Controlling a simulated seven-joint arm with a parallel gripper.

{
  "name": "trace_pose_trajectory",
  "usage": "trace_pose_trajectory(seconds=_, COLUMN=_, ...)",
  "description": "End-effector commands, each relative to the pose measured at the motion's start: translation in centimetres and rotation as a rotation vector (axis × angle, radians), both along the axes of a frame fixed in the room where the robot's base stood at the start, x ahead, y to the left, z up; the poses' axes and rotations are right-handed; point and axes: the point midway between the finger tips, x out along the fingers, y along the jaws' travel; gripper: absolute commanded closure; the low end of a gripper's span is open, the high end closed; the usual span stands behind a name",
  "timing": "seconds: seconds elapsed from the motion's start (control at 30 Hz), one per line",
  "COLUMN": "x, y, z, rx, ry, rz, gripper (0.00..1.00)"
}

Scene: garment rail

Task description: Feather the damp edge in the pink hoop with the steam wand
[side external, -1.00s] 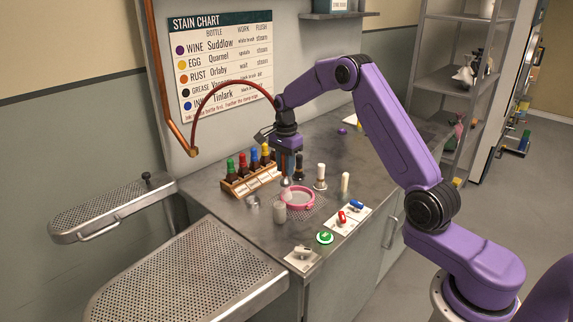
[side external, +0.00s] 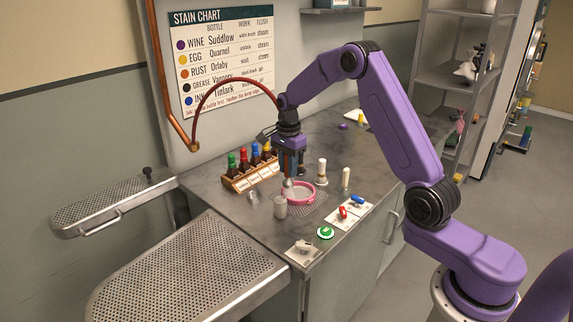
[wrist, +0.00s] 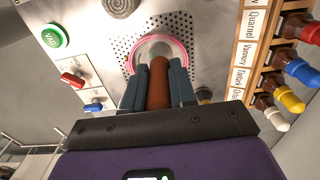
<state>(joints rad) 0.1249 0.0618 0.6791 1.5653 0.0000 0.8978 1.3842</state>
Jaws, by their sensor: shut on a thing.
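My gripper (side external: 288,172) is shut on the steam wand, whose brown-orange grip (wrist: 158,85) shows between the fingers in the wrist view. The wand's pale head (side external: 287,187) points down at the left side of the pink hoop (side external: 313,199) in the side view. I cannot tell whether it touches anything. The hoop lies on a perforated patch of the counter; in the wrist view its pink rim (wrist: 183,47) is just beyond the fingertips. The pale fabric inside is partly hidden by the wand and fingers, and no damp edge can be made out.
A wooden rack (side external: 238,184) of bottles with coloured caps stands left of the hoop. A green button (side external: 325,233) and red (side external: 342,212) and blue (side external: 357,200) switches lie to the right. A red hose (side external: 215,91) arches to the arm.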

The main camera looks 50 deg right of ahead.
Motion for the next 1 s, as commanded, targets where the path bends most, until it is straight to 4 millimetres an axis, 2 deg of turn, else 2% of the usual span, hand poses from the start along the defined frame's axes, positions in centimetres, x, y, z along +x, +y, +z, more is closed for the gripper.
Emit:
trace_pose_trajectory(seconds=0.37, x=-1.0, y=0.3, z=0.0, rx=0.0, ry=-0.001, rz=0.0, gripper=1.0)
trace_pose_trajectory(seconds=1.0, x=-3.2, y=-0.5, z=0.0, rx=0.0, ry=-0.001, rz=-0.001, gripper=1.0)
